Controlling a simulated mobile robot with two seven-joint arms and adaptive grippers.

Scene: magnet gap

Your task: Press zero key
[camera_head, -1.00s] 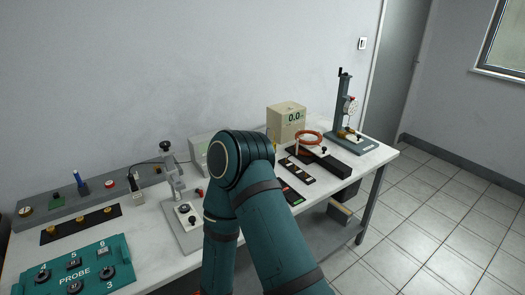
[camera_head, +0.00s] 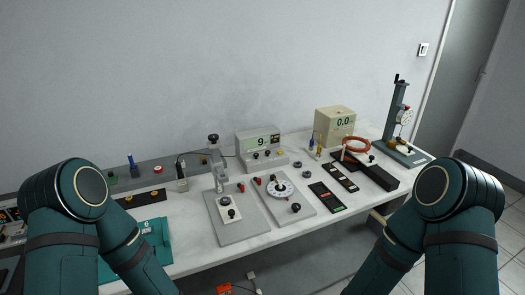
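A grey bench meter (camera_head: 258,140) with a lit display reading 9 and small knobs or keys on its front stands at the back middle of the table. I cannot read any label marking a zero key on either. My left arm (camera_head: 82,200) is at the left and my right arm (camera_head: 445,200) at the right, both bent in front of the table. Neither gripper shows in the picture.
The white table (camera_head: 193,240) carries a grey stand (camera_head: 232,214), a dial plate (camera_head: 290,201), dark strips (camera_head: 327,197), an orange coil (camera_head: 356,144) and a tall grey press (camera_head: 397,115). A teal panel (camera_head: 155,238) is partly behind my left arm.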

